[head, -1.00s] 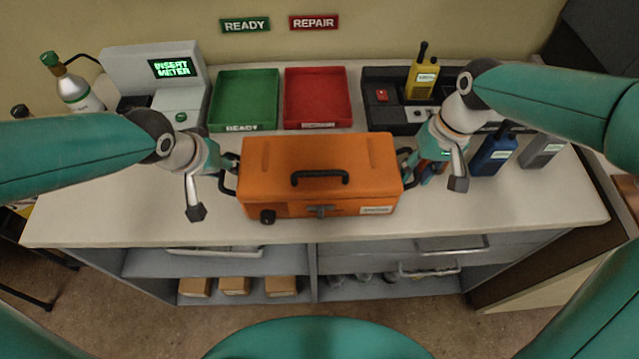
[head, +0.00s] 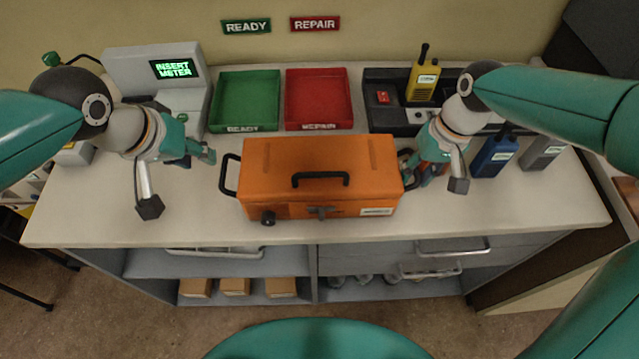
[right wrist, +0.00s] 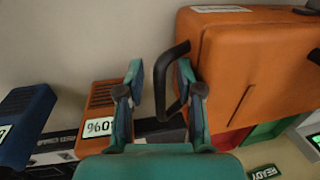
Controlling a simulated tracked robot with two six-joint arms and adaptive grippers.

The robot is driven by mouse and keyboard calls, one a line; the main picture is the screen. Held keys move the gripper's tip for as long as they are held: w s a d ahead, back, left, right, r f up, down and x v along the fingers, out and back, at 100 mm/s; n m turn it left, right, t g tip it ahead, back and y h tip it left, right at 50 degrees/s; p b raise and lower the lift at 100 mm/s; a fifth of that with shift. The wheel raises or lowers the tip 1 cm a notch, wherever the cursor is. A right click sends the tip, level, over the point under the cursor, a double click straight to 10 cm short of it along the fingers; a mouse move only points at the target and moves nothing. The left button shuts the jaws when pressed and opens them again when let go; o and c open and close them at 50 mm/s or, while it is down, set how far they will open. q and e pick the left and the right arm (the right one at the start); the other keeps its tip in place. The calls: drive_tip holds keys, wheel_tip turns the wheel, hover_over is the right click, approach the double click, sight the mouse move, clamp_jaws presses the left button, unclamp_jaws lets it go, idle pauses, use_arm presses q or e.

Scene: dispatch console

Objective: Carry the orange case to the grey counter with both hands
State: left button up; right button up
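The orange case (head: 320,170) sits upright on the pale top of a counter (head: 110,215) with grey shelves, near its front edge. It has a black handle at each end and one on its lid. My left gripper (head: 198,156) is open and empty, to the left of the left end handle (head: 229,175) and apart from it. My right gripper (head: 425,170) is at the right end of the case. In the right wrist view its fingers (right wrist: 163,90) are apart, with the right end handle (right wrist: 172,82) between them.
A green tray (head: 248,100), a red tray (head: 318,98) and a meter station (head: 160,85) stand behind the case. A yellow radio (head: 423,80) stands on the black console. A blue radio (head: 495,155) and an orange radio (right wrist: 97,115) are close to my right gripper.

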drive_tip(key=shift+r, duration=0.4)
use_arm(q)
drive_tip(key=shift+s+r, duration=0.15)
drive_tip(key=shift+r, duration=0.2)
use_arm(e)
wheel_tip(320, 180, up, 11)
drive_tip(key=d, duration=0.2)
drive_tip(key=shift+d+f, duration=0.1)
